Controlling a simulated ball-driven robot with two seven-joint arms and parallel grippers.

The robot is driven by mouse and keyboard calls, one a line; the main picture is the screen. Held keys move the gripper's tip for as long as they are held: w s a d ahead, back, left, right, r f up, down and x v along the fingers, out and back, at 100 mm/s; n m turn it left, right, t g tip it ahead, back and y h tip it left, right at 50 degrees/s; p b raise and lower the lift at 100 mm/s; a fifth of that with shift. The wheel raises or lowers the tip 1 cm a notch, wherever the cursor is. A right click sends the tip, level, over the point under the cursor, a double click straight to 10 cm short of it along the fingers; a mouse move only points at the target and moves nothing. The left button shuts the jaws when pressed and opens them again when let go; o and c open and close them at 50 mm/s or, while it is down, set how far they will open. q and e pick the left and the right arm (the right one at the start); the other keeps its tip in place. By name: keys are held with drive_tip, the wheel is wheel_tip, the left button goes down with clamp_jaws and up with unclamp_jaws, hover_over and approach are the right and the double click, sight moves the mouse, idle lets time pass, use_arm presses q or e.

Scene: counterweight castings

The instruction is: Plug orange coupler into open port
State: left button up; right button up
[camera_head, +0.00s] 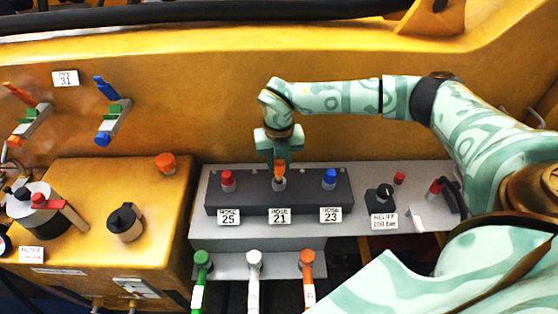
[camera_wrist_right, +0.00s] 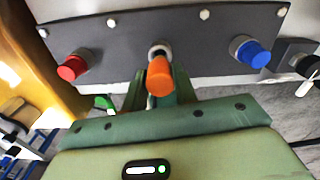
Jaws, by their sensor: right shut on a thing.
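My right gripper (camera_head: 280,162) hangs over the middle port of the dark port block and is shut on a small orange cap-like piece (camera_wrist_right: 160,77). The piece also shows in the head view (camera_head: 279,170). Behind it is the grey metal middle port (camera_wrist_right: 158,48), above the label HOSE 21 (camera_head: 280,215). I cannot tell whether the piece is seated on the port or just off it. An orange coupler (camera_head: 306,258) with its hose stands at the front ledge, right of a white coupler (camera_head: 254,259) and a green one (camera_head: 202,259). My left gripper is not in view.
A red cap (camera_head: 228,178) and a blue cap (camera_head: 329,177) sit on the ports either side. A black relief knob (camera_head: 385,193) and a red-tipped lever (camera_head: 436,187) stand to the right. A yellow housing (camera_head: 100,185) with knobs fills the left.

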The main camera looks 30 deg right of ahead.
sight(279, 171)
drive_tip(key=shift+f+b, duration=0.8)
drive_tip(key=shift+f, duration=1.05)
drive_tip(key=o, duration=1.1)
drive_tip(key=shift+r, duration=0.15)
wheel_tip(279, 171, up, 16)
drive_tip(key=shift+r+p, duration=0.1)
drive_tip(key=shift+p, duration=0.75)
